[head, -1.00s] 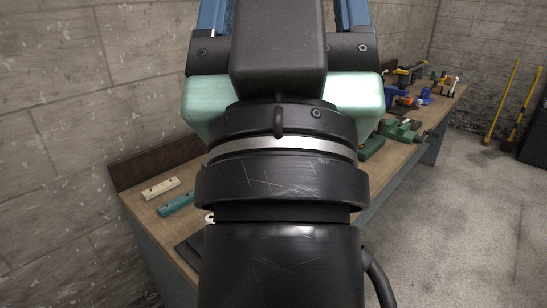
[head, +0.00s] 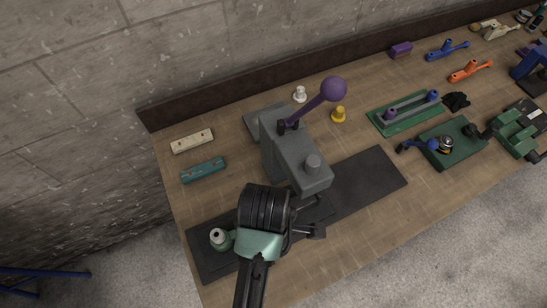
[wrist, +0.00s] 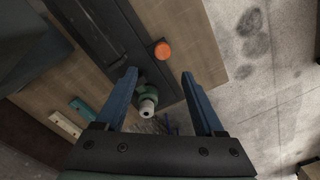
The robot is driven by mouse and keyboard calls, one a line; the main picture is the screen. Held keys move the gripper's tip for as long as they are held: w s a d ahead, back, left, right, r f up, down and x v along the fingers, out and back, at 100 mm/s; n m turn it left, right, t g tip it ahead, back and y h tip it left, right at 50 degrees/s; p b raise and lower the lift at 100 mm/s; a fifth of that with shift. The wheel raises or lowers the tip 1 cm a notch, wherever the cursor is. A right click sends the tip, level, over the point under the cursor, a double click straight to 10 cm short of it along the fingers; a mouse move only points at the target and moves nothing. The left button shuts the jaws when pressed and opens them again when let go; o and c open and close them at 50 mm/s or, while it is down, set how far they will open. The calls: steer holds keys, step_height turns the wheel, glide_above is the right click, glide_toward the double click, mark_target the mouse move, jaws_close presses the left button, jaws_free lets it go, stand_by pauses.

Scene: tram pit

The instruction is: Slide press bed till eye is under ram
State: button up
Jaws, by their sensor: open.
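The grey press (head: 290,155) stands on the bench with a purple ball-ended lever (head: 322,102) raised. Its dark flat bed (head: 365,182) runs left and right beneath the press head; the ram's lower end is hidden. A green piece with a white ringed top, apparently the eye (head: 219,238), stands on the bed's left end, well left of the press head. It also shows in the wrist view (wrist: 148,100). An orange round knob (wrist: 162,51) lies beyond it at the bed's front edge. My gripper (wrist: 159,76) is open and empty, fingers pointing past the eye; my arm hides part of the bed.
A cream block (head: 193,141) and a teal block (head: 203,170) lie left of the press. A white piece (head: 300,94) and a yellow piece (head: 338,115) stand behind it. Green fixtures (head: 452,143) fill the right. The bench front strip is clear.

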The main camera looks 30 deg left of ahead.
steer(key=f, duration=0.7)
steer(key=s+f+p, duration=0.1)
steer(key=f, duration=0.3)
steer(key=shift+w+f, duration=0.15)
steer(key=shift+f, duration=0.3)
jaws_close()
stand_by(0.8)
